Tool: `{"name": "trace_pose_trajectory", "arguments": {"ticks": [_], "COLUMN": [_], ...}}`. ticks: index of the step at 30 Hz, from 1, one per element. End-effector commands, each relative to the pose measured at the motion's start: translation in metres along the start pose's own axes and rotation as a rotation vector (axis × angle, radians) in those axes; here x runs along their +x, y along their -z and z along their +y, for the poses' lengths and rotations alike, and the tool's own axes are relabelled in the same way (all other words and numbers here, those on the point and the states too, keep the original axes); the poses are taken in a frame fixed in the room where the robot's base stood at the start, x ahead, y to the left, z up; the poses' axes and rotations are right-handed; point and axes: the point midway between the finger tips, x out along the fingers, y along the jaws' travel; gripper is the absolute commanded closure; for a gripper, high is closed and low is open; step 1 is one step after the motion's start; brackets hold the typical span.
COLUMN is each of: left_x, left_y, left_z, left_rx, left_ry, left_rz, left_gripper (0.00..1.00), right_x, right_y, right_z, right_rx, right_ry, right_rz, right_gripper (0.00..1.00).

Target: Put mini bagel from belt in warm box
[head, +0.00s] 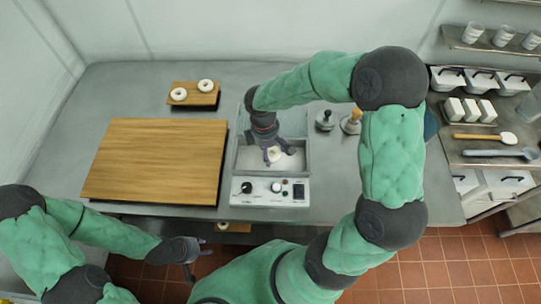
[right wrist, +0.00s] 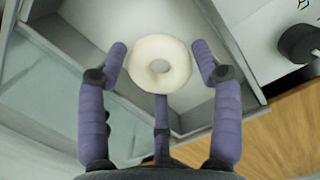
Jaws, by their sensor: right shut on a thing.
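A pale mini bagel (head: 275,154) is in my right gripper (head: 277,152), over the open grey box with a control panel (head: 272,190). In the right wrist view the bagel (right wrist: 160,64) sits between the purple fingers of that gripper (right wrist: 160,65), its hole facing the camera. The box's pale inside (right wrist: 215,100) shows behind it. I cannot tell how high the bagel is above the box floor. My left gripper (head: 197,257) is open and empty at the lower left, in front of the counter edge.
A large wooden board (head: 155,160) lies left of the box. Two more bagels (head: 179,94) (head: 206,85) lie on a small board (head: 195,102) behind it. A metal stamp (head: 325,120) and a wooden-handled tool (head: 351,122) stand right of the box. Shelves with utensils (head: 490,155) are at the right.

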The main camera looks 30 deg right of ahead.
Motion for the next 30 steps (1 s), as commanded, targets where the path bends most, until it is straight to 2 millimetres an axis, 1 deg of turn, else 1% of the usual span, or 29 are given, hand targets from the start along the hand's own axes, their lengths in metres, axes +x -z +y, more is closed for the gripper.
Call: {"name": "trace_pose_trajectory", "arguments": {"ticks": [1,3,6,14,19,20,21,30], "left_x": [0.003,0.007,0.010,0.009,0.012,0.012,0.011,0.011], "left_y": [0.000,0.000,0.000,0.000,0.001,0.001,0.001,0.001], "left_z": [-0.001,-0.003,-0.004,-0.003,-0.004,-0.004,-0.004,-0.004], "left_rx": [0.000,0.000,0.000,0.000,0.000,0.000,0.000,0.000], "left_ry": [0.000,0.000,0.000,0.000,0.000,0.000,0.000,0.000], "left_rz": [0.000,0.000,0.000,0.000,0.000,0.000,0.000,0.000], "left_gripper": [0.60,0.60,0.60,0.60,0.60,0.60,0.60,0.60], "right_x": [0.009,0.021,0.031,0.031,0.036,0.035,0.035,0.034], "right_y": [0.001,0.002,0.004,0.004,0.005,0.004,0.004,0.004], "right_z": [0.001,0.000,0.001,0.001,0.001,0.001,0.001,0.001], "right_rx": [0.000,-0.001,0.000,0.000,0.000,0.000,0.000,0.000], "right_ry": [0.003,0.004,0.001,0.000,0.001,0.001,0.001,0.001], "right_rz": [-0.002,-0.002,0.000,0.001,0.000,0.000,0.000,0.000], "right_gripper": [0.66,0.66,0.66,0.66,0.66,0.26,0.24,0.24]}}
